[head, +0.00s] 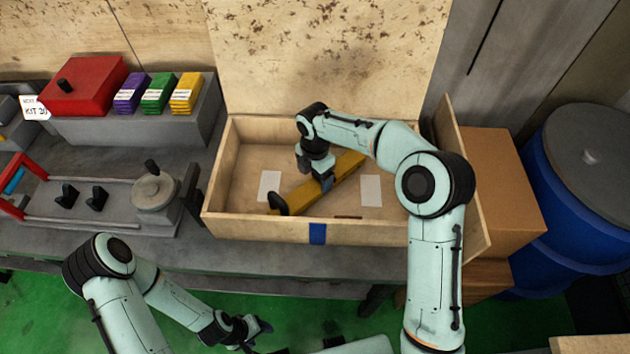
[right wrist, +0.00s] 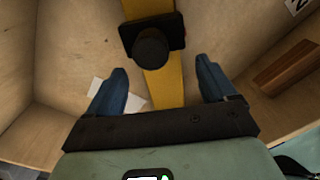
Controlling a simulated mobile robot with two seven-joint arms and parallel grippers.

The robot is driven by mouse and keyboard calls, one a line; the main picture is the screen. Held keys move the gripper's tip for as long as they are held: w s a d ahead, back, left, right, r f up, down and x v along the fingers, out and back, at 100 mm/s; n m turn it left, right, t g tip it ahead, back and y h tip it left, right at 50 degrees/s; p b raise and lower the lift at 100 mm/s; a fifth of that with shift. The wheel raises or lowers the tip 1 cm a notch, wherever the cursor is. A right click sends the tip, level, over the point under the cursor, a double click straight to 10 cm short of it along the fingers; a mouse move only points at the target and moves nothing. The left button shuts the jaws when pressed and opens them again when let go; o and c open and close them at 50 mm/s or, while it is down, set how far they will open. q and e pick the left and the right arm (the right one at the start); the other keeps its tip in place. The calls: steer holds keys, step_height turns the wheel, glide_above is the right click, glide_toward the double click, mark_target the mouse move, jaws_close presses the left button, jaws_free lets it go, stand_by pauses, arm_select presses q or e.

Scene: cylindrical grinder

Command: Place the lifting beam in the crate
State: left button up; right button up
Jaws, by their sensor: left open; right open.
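The yellow lifting beam (head: 347,172) lies diagonally inside the open wooden crate (head: 230,222). A black end piece shows at its near left end in the head view. My right gripper (head: 315,178) is inside the crate, over the middle of the beam. In the right wrist view my right gripper (right wrist: 161,90) has its blue fingers apart. The beam (right wrist: 155,85) runs between and beyond them, with a black knob on a black plate ahead. Whether the fingers touch the beam cannot be told. My left gripper (head: 252,328) is open and empty, low over the green floor.
White sheets (head: 371,190) and a small wood strip (head: 348,217) lie in the crate. Its lid (head: 330,60) stands open behind. A grey bench with a fixture (head: 152,190) and a red box (head: 85,86) is left. Cardboard boxes (head: 500,180) and a blue drum (head: 585,200) stand right.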

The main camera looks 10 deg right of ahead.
mark_target(315, 186)
step_height(315, 186, up, 8)
steer(key=shift+p, duration=0.45)
